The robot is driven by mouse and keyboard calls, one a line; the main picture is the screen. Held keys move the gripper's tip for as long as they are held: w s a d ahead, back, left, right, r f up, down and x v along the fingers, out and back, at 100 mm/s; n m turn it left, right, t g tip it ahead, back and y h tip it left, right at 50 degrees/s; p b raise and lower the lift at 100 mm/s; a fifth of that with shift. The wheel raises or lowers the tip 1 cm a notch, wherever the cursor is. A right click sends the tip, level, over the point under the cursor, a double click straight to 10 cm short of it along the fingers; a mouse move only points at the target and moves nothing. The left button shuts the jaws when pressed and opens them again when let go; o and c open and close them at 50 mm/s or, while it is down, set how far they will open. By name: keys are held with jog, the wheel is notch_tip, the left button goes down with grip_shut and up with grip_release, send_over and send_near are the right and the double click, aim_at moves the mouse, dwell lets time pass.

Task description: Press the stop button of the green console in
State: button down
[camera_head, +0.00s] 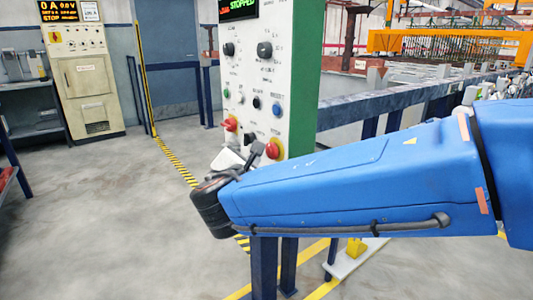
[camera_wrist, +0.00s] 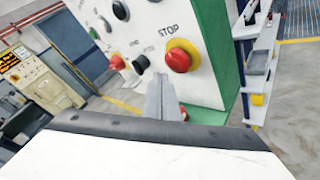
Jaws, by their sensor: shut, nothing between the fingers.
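The green console (camera_head: 303,80) has a white front panel and green side; it also shows in the wrist view (camera_wrist: 206,30). Its stop button (camera_wrist: 180,58) is a red mushroom head on a yellow collar under the label STOP. In the head view this red button (camera_head: 272,149) is low on the panel, close to my gripper (camera_head: 258,148). In the wrist view my gripper (camera_wrist: 160,82) is shut and empty, pointing at the panel, with its tips just below and left of the button. I cannot tell whether they touch. The display (camera_head: 238,8) reads STOPPED.
Another red knob (camera_head: 229,124), a blue button (camera_head: 276,110) and black knobs (camera_head: 264,49) are on the same panel. A cream cabinet (camera_head: 88,80) with its own display stands at the back left. A blue rail (camera_head: 370,105) runs right of the console. The floor at left is clear.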

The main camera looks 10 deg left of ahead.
jog(key=s+a, duration=0.3)
jog(key=shift+s+a, duration=0.1)
jog(key=shift+s, duration=0.3)
dwell(0.6)
